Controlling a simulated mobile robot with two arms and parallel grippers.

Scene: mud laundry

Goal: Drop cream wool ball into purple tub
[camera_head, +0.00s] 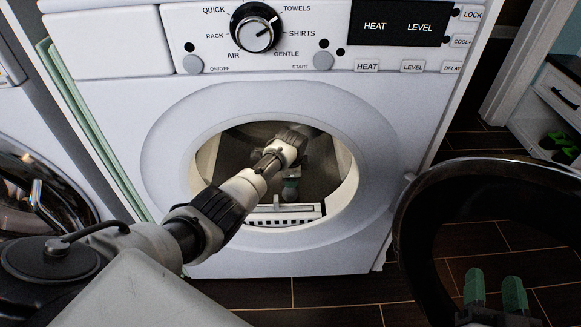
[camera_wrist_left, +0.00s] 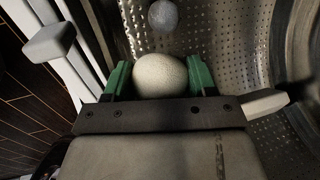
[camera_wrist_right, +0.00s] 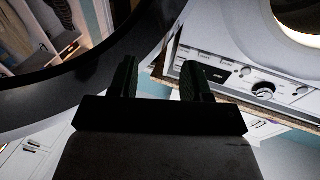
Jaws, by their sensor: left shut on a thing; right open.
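My left arm reaches through the round opening of the white dryer (camera_head: 150,230) into its drum. In the left wrist view my left gripper (camera_wrist_left: 160,80) is shut on the cream wool ball (camera_wrist_left: 160,72), with one green finger on each side of it. In the head view that gripper (camera_head: 291,178) is small inside the drum, and the ball is hard to make out there. My right gripper (camera_head: 495,292) is open and empty at the lower right, by the open dryer door (camera_head: 412,205). It also shows in the right wrist view (camera_wrist_right: 160,80). The purple tub is not in view.
A grey ball (camera_wrist_left: 163,15) lies in the perforated drum (camera_wrist_left: 225,45), beyond the held ball. The opening's rim surrounds my left arm. Another machine (camera_head: 30,150) stands at the left, and a shelf unit (camera_head: 555,100) at the far right. Dark tiled floor (camera_head: 330,292) lies in front.

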